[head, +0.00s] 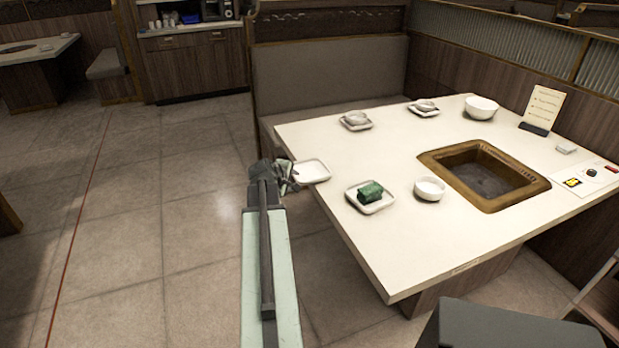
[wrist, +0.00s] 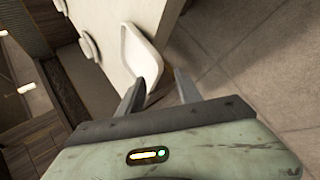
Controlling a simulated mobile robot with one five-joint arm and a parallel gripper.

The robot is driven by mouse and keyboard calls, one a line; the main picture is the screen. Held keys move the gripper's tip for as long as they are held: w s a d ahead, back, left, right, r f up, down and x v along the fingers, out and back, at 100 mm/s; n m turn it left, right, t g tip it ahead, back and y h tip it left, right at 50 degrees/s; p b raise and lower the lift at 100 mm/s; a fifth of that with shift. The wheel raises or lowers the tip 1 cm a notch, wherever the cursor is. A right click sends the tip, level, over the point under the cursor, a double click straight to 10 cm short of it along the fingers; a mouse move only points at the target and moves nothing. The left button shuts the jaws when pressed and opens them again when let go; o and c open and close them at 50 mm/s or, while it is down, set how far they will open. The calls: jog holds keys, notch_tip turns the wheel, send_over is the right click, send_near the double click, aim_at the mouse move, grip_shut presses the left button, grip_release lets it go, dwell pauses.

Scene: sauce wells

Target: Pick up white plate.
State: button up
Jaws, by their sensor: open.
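A white plate (head: 313,171) is at the left edge of the table, empty, with its near-left side close to the edge. In the wrist view the same plate (wrist: 142,48) is just ahead of the fingers, its rim reaching into the space between them. My gripper (head: 294,172) is open at the plate's left side, at about rim height. In the wrist view my gripper (wrist: 159,80) has one finger beside the plate and the other over the floor. Whether either finger touches the rim, I cannot tell.
On the white table (head: 335,140), a square plate (head: 353,204) holds a green block (head: 371,190), beside a small white bowl (head: 430,187). Plates with small dishes (head: 356,119) stand farther back. A brown-framed grill well (head: 440,172) is at right. Floor left of the table is clear.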

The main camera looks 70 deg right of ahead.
aim_at(300, 183)
jog(key=b+x, duration=0.2)
jog(key=x, duration=0.1)
jog(key=b+x, duration=0.2)
jog(key=x, duration=0.2)
jog(key=shift+s+f, duration=0.2)
jog(key=shift+s, duration=0.05)
jog(key=shift+a+r, duration=0.1)
jog(key=shift+r, duration=0.1)
grip_shut()
